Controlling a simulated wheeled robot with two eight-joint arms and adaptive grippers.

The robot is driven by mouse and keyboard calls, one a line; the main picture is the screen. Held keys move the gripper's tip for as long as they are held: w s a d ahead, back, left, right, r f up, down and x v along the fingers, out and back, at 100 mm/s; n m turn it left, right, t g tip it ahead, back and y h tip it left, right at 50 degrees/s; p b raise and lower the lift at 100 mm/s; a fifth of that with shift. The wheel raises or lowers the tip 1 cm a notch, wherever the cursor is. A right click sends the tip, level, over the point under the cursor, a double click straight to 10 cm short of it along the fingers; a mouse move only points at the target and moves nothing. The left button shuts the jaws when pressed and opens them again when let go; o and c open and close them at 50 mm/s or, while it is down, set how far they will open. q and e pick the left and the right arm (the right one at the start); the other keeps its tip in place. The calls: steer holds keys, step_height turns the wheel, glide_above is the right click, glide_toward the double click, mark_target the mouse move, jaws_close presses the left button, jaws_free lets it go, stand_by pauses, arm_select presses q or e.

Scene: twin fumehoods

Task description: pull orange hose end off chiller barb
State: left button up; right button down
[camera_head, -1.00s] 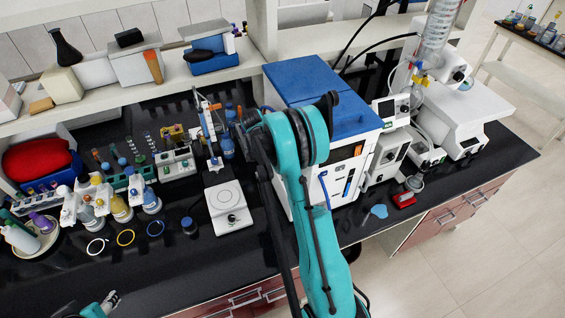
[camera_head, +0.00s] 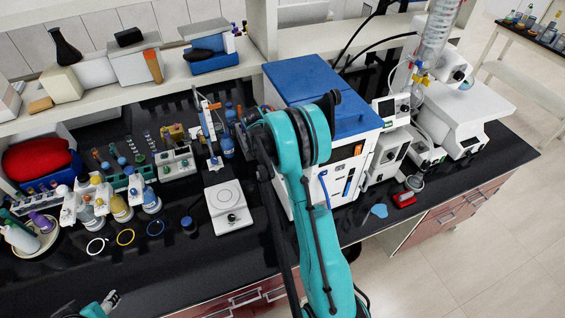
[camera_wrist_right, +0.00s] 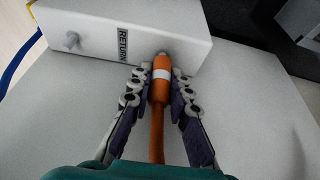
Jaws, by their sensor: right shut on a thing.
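In the right wrist view, the orange hose end (camera_wrist_right: 160,88) with a white band lies between the fingers of my right gripper (camera_wrist_right: 160,95). The gripper is shut on it. The hose end's front meets a white block marked RETURN (camera_wrist_right: 178,38), at a small grey tip (camera_wrist_right: 162,55). I cannot tell how far the barb sits inside the hose. A second, bare barb (camera_wrist_right: 72,40) sticks out to the left on the same block. In the head view, my arm hides the right gripper and the hose end. My left gripper (camera_head: 111,300) is at the bottom left, its fingers too small to judge.
A large blue-topped white unit (camera_head: 318,98) stands right behind my right arm. A hotplate (camera_head: 229,205) and several bottles and racks fill the bench to the left. A blue hose (camera_wrist_right: 22,48) runs along the left of the wrist view. The front bench strip is mostly clear.

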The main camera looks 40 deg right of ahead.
step_height(320, 180, up, 2)
steer(key=shift+r, duration=0.25)
steer(key=s+a+r, duration=0.3)
steer(key=s+a, duration=0.7)
steer(key=a, duration=0.4)
steer(key=shift+s+a, duration=0.3)
steer(key=shift+s, duration=0.1)
steer(key=shift+r+p, duration=0.8)
steer(key=shift+r, duration=0.65)
steer(key=shift+r+p, duration=0.9)
steer(key=shift+r, duration=0.6)
steer(key=shift+r, duration=0.1)
